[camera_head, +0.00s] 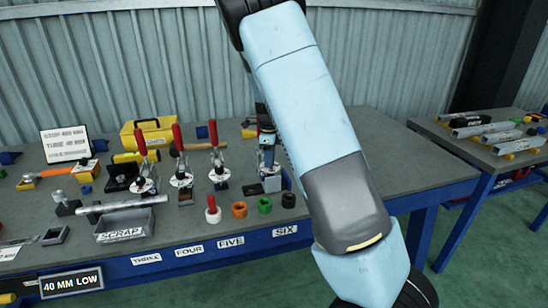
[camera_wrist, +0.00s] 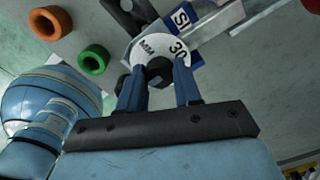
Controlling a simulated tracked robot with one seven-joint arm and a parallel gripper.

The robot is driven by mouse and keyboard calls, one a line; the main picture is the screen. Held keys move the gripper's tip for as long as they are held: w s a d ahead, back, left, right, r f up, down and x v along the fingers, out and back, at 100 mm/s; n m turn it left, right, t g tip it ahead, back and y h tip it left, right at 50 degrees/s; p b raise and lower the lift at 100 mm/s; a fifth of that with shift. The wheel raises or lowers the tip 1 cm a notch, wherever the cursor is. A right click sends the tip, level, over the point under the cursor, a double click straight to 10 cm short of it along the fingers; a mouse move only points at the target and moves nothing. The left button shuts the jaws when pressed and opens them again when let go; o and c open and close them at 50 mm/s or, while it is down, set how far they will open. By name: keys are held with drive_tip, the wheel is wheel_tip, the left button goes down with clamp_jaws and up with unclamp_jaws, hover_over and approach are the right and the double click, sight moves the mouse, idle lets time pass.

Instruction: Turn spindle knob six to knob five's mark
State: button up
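Spindle knob six (camera_wrist: 159,72) is a dark knob in the middle of a white dial (camera_wrist: 149,48) marked "MM" and "30". My gripper (camera_wrist: 158,70) has one finger on each side of the knob, and both tips appear to touch it. In the head view my gripper (camera_head: 267,140) is above the station behind the SIX label (camera_head: 285,230) and hides most of it. Knob five's white dial (camera_head: 219,174) sits on the red-handled clamp behind the FIVE label (camera_head: 231,241). Its mark is too small to read.
Similar red-handled clamps (camera_head: 143,165) stand to the left. A scrap tray (camera_head: 124,226) is at front left. Bare bench (camera_head: 415,165) lies right of my arm.

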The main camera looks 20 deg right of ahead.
drive_tip(key=c, duration=0.4)
drive_tip(key=shift+d, duration=0.55)
drive_tip(key=shift+c, duration=0.3)
drive_tip(key=shift+a+r, duration=0.1)
drive_tip(key=shift+a, duration=0.3)
drive_tip(key=shift+w+a+n, duration=0.1)
drive_tip(key=shift+a+n, duration=0.05)
drive_tip(key=shift+n, duration=0.25)
drive_tip(key=n, duration=0.6)
drive_tip(key=shift+n, duration=0.3)
drive_tip(key=n, duration=1.1)
drive_tip(key=shift+t, duration=0.3)
drive_tip(key=n, duration=1.3)
drive_tip(key=shift+n, duration=2.2)
